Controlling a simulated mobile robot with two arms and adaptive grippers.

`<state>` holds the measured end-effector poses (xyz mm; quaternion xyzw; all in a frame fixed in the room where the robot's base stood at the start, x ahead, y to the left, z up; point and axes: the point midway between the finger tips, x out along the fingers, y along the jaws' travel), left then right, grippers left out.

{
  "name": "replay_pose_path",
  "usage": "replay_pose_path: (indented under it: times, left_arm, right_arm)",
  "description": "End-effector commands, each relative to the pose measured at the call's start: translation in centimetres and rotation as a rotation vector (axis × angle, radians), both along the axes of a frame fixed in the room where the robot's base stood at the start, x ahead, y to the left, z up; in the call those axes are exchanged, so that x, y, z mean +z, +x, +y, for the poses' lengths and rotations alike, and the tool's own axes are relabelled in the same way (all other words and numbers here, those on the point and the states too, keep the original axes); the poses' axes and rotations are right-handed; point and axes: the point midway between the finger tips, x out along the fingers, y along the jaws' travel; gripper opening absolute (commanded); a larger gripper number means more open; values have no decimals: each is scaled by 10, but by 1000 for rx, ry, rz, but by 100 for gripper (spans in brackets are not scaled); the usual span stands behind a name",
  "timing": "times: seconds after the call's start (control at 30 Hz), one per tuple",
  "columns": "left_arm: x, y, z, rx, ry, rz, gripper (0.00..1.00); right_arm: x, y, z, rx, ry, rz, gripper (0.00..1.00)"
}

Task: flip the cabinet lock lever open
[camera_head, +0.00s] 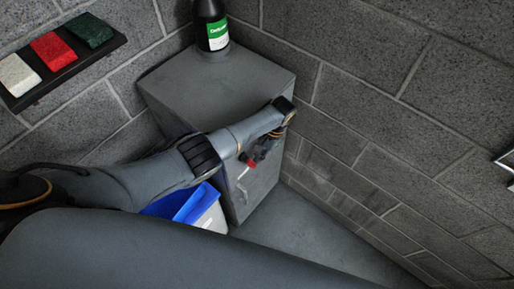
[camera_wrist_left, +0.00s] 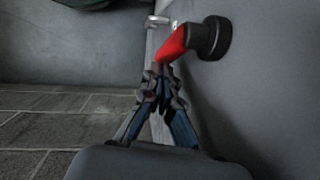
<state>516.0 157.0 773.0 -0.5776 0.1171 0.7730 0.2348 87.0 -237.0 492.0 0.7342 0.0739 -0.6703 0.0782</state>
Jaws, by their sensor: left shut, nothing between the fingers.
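The grey cabinet (camera_head: 200,85) stands in the corner of the room. Its lock lever (camera_head: 249,162) shows as a small red spot beside my left gripper (camera_head: 262,150) in the head view. In the left wrist view, the red lever (camera_wrist_left: 176,44) slants down and left from a black round knob (camera_wrist_left: 212,38) on the cabinet face. My left gripper's fingers (camera_wrist_left: 160,78) are shut and empty, just below the lever's lower end. Whether they touch it I cannot tell. A metal handle (camera_head: 242,185) is on the cabinet front.
A bottle with a green label (camera_head: 215,30) stands on the cabinet. A blue and white bin (camera_head: 190,205) sits beside it. A wall shelf (camera_head: 60,82) holds white, red and green pads. Block walls close in behind and right; the floor (camera_head: 300,235) right of the cabinet is clear.

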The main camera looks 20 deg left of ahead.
Motion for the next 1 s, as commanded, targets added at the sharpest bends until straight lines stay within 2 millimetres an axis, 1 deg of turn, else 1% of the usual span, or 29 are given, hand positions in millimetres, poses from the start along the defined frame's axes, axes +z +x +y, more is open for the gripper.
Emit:
replay_pose_path:
  times: [0.33,1.0]
  left_arm:
    - [-9,-6,3,1,-1,-1,0]
    - [-11,-8,4,0,0,-2,0]
  right_arm:
    - [-1,0,0,0,0,0,0]
    - [0,0,1,-1,2,0,0]
